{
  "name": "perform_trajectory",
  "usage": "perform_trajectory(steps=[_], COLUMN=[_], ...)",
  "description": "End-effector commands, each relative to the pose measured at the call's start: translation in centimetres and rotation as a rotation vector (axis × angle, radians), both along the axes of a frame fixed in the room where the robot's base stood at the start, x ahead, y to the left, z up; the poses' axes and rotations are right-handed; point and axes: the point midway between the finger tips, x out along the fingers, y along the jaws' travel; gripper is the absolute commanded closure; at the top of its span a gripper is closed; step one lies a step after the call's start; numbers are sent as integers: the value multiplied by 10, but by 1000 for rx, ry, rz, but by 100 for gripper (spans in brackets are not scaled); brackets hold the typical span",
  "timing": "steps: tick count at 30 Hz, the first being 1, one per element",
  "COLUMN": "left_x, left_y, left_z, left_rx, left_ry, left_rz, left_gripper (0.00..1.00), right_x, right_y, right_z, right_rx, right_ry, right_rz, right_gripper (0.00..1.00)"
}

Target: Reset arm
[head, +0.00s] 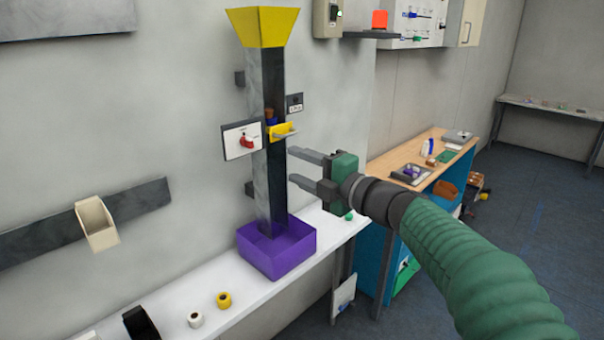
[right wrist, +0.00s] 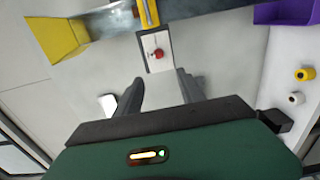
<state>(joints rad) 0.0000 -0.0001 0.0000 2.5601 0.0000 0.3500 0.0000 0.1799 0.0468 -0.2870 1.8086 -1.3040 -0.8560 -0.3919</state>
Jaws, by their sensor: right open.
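My right gripper (head: 293,168) is open and empty. It is in mid-air just right of the dark vertical chute (head: 268,190), with its fingers pointing left toward it. In the right wrist view, the gripper's fingers (right wrist: 165,88) are spread apart with nothing between them. A white switch panel with a red knob (head: 243,140) sits at the chute's left side; the panel also shows beyond the fingertips in the right wrist view (right wrist: 150,62). A yellow gate piece (head: 284,131) crosses the chute. My left gripper is in neither view.
A yellow funnel (head: 263,27) tops the chute, and an open purple bin (head: 280,258) stands at its foot on a white shelf (head: 255,290). White and yellow rolls (head: 224,300) lie on the shelf. A wooden-topped workbench (head: 400,160) stands behind my right arm.

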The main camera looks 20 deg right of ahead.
Motion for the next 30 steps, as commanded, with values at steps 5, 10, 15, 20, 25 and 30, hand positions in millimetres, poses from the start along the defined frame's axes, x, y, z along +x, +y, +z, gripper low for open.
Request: perform_trajectory(steps=[5, 10, 15, 20, 25, 30], left_x=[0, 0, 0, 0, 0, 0], left_y=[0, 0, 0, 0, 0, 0], left_z=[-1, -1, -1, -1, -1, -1], left_rx=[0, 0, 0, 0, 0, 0], left_ry=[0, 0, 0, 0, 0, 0], left_rz=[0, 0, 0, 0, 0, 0], left_gripper=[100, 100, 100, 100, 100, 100], right_x=[-6, -6, -6, 5, -16, -97], right_y=[-3, -3, -3, -9, -13, 14], right_z=[-1, 0, 0, -41, -180, -311], right_rx=[-1, 0, 2, 223, 685, 969], right_ry=[2, 1, 2, 105, 457, 825], right_rz=[-1, -1, -2, -137, -496, -834], right_gripper=[54, 54, 54, 54, 54, 54])
